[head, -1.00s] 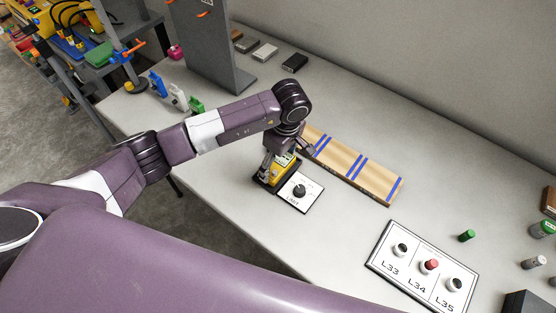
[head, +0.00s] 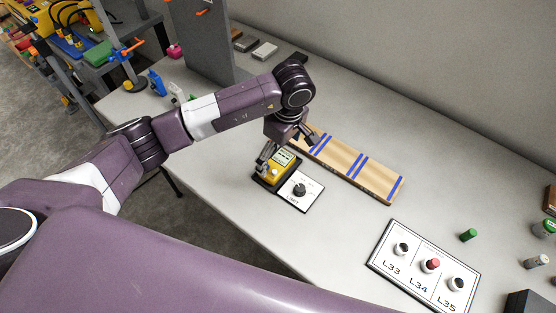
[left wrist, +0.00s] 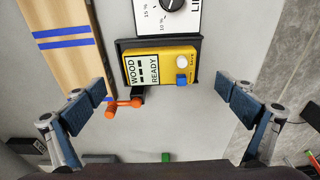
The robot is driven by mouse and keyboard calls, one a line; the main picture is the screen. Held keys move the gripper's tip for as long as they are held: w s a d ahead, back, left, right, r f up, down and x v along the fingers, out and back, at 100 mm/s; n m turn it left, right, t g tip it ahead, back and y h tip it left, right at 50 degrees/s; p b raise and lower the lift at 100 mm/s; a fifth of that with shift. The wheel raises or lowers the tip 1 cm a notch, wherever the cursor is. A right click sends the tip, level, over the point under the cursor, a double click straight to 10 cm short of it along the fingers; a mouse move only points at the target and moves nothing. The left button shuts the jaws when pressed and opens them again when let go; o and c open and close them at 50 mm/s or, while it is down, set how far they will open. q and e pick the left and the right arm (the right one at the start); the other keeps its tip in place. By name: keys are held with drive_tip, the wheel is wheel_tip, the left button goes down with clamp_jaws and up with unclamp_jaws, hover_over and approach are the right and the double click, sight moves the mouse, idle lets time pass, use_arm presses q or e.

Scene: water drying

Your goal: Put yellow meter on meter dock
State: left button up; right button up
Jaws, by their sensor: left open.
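The yellow meter (head: 281,165) sits in the black meter dock (head: 263,182), beside the white dial plate. In the left wrist view the yellow meter (left wrist: 161,66) shows its "WOOD READY" screen, a white knob and a blue button. The black dock rim (left wrist: 119,45) shows around part of it. My left gripper (head: 286,148) is just above the meter. In the left wrist view its two blue-padded fingers (left wrist: 162,100) are spread wide, with nothing between the pads, apart from the meter. My right gripper is not in view.
A wooden board with blue stripes (head: 345,164) lies right behind the meter. The LIMIT dial plate (head: 311,197) adjoins the dock. The L33–L35 panel (head: 388,262) is at front right. A grey upright panel (head: 200,45) stands at the back left.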

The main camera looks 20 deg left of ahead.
sight(282, 166)
use_arm(q)
wheel_tip(282, 166, up, 8)
drive_tip(key=b, duration=0.1)
drive_tip(key=shift+s+d, duration=0.15)
drive_tip(key=shift+d, duration=0.3)
